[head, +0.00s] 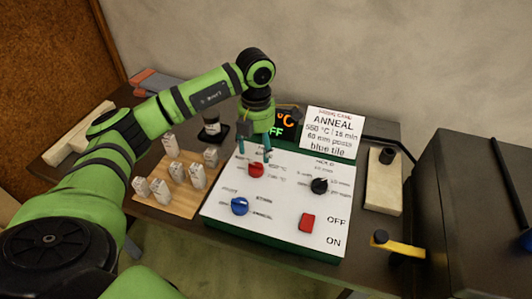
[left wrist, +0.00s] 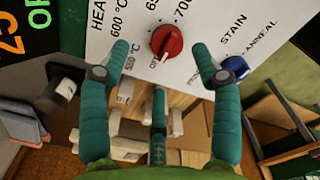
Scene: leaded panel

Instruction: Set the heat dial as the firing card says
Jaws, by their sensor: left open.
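The red heat dial (head: 256,170) sits at the upper left of the white control panel (head: 270,222). In the left wrist view the heat dial (left wrist: 167,42) has temperature labels around it, and its white mark appears to point toward OFF. The firing card (head: 333,131) stands behind the panel and reads ANNEAL, 550 °C, 15 min, 60 mm posts, blue tile. My left gripper (head: 254,152) is open just above the dial, fingers pointing down; the left wrist view shows its spread fingers (left wrist: 159,62) empty, apart from the dial. My right gripper is out of view.
The panel also has a black knob (head: 319,186), a blue knob (head: 239,206) and a red switch (head: 306,222) beside OFF and ON. Pale posts (head: 178,172) stand on a wooden board left of the panel.

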